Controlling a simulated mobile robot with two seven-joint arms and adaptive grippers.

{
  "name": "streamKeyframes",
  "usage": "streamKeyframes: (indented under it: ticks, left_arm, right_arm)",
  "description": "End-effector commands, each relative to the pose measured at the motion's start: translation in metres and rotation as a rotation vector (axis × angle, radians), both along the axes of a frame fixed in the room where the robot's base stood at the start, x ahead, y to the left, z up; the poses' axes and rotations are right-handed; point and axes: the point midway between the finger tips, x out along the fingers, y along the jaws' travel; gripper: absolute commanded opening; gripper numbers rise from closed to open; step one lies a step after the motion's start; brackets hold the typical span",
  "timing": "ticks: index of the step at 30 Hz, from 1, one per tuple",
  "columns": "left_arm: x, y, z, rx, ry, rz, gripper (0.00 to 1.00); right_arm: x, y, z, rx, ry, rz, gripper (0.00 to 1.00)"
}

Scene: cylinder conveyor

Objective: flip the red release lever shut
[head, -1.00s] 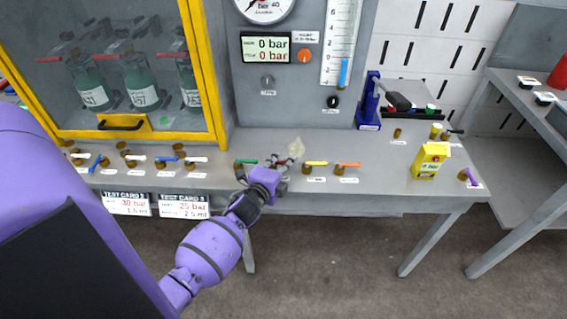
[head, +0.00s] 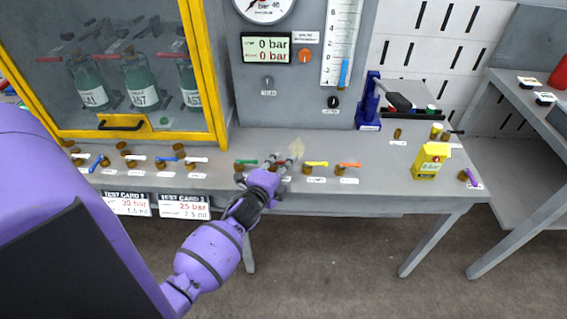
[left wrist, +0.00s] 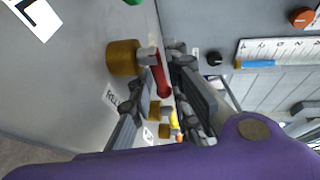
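The red lever (left wrist: 160,75) shows in the left wrist view, attached to a brass valve body (left wrist: 124,57). It lies in the space between the two fingers of my left gripper (left wrist: 165,108), close to the right-hand finger; I cannot tell whether they touch. The fingers are spread apart. In the head view my left gripper (head: 287,163) is over the valve row at the bench's front, between the green lever (head: 246,161) and the yellow lever (head: 316,163). There it mostly hides the red lever. My right gripper is not in view.
An orange lever (head: 348,165) stands right of the yellow one on the grey bench (head: 375,190). A yellow-framed cabinet (head: 212,80) with green bottles stands left. A gauge panel (head: 285,100) rises behind. A yellow box (head: 431,161) and blue press (head: 370,105) stand right.

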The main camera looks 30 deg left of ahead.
Motion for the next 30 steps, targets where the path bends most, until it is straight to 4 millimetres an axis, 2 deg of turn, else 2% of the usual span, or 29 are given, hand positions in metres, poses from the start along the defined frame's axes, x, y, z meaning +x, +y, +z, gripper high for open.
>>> streamKeyframes:
  ticks: [9,15,21,30]
  left_arm:
    - [-0.066,-0.010,0.010,-0.002,0.004,0.002,0.17]
    - [-0.096,-0.016,0.016,0.000,0.004,0.002,0.17]
    - [-0.107,-0.018,0.019,0.000,0.003,0.002,0.17]
    - [-0.107,-0.018,0.019,0.000,0.003,0.002,0.17]
  right_arm:
    - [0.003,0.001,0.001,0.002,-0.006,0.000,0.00]
    - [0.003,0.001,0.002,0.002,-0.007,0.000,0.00]
    - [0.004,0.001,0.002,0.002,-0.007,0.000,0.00]
    - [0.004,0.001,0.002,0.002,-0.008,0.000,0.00]
